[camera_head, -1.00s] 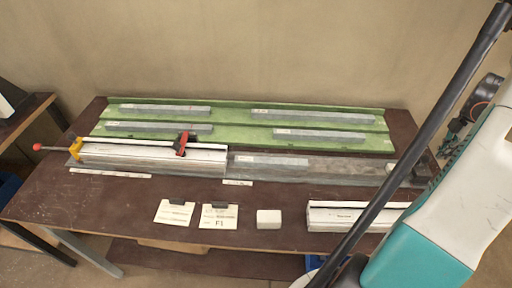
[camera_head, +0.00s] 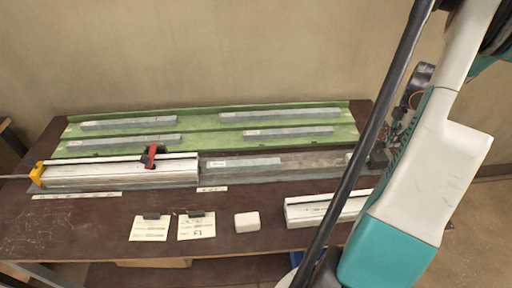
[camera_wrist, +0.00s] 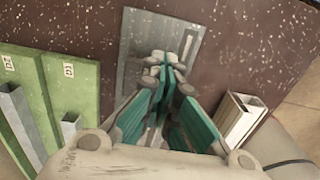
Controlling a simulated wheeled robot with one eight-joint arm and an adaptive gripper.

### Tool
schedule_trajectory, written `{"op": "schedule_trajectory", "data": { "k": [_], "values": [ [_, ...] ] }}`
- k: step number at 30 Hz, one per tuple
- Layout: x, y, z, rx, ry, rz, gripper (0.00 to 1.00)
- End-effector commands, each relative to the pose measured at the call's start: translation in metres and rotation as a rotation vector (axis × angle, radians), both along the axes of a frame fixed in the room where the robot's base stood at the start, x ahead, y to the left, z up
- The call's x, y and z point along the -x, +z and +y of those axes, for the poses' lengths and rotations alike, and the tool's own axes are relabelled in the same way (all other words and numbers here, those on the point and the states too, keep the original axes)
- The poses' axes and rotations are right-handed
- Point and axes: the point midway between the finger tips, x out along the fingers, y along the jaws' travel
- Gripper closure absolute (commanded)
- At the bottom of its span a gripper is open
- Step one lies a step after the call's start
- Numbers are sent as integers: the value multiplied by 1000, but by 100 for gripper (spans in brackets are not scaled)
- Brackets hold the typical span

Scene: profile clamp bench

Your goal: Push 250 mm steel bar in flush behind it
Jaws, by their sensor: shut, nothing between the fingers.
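The grey steel bar (camera_head: 243,163) with a pale label lies in the long grey fixture (camera_head: 310,163), right of the clamped silver profile (camera_head: 110,174). The bar's left end is close to the profile's right end; I cannot tell whether they touch. My gripper (camera_head: 377,158) is at the fixture's right end, well right of the bar, and partly hidden by my arm. In the wrist view my gripper (camera_wrist: 169,75) has its teal fingers together and empty above the fixture's grey end plate (camera_wrist: 190,22). The bar cannot be made out there.
A green tray (camera_head: 200,128) with several grey bars lies behind the fixture. A red-and-black clamp (camera_head: 152,155) and a yellow end piece (camera_head: 38,174) sit at the profile. In front are a white block (camera_head: 247,222), cards (camera_head: 196,226) and a pale profile (camera_head: 318,209).

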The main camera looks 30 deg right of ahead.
Motion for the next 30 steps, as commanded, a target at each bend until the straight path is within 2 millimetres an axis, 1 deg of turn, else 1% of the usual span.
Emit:
{"op": "schedule_trajectory", "data": {
  "k": [3,30],
  "values": [
    [-5,0,8,-1,1,0,100],
    [-34,0,61,-1,2,0,100]
  ]
}}
